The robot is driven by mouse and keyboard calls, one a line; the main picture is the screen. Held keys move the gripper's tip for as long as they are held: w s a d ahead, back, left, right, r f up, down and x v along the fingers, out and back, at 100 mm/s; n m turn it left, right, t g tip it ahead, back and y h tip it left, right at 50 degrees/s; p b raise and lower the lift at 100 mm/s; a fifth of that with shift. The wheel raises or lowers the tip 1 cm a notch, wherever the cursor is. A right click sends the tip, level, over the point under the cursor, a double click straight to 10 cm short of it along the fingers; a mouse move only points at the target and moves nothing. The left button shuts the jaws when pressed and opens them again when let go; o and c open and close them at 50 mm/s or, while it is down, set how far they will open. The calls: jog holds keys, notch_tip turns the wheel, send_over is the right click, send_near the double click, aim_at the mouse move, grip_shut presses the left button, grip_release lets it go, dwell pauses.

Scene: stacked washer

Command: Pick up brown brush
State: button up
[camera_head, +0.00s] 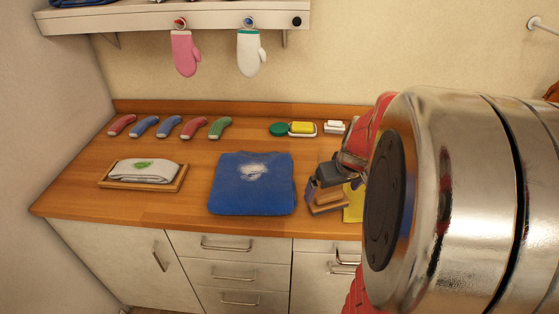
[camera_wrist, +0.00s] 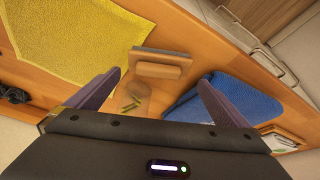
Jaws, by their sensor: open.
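The brown brush (camera_head: 326,208) lies on the wooden counter, right of the folded blue cloth. In the wrist view the brush (camera_wrist: 158,70) shows as a brown block with a rounded wooden grip, just beyond and between the fingertips. My gripper (camera_head: 323,182) is at the brush in the head view and partly covers it; the fingers are spread with nothing between them. In the wrist view my gripper (camera_wrist: 161,84) appears apart from the brush, but the remaining height cannot be told.
The blue cloth (camera_head: 235,190) and yellow cloth (camera_wrist: 70,40) flank the brush. A wooden tray (camera_head: 110,183) with a white cloth stands at left. Several coloured curved items (camera_head: 170,127), a yellow sponge (camera_head: 302,127) and a green item (camera_head: 279,129) line the back. A shelf (camera_head: 130,18) hangs above.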

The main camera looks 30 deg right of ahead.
aim_at(329, 195)
jog(key=shift+f, duration=0.2)
jog(key=shift+x, duration=2.6)
jog(key=shift+w+d+r, duration=0.1)
jog(key=shift+c, duration=0.5)
jog(key=c, duration=0.7)
jog(key=shift+o, duration=0.2)
jog(key=shift+r, duration=0.1)
notch_tip(329, 195, up, 10)
jog(key=shift+f, duration=0.1)
jog(key=o, duration=0.5)
jog(key=c, duration=0.4)
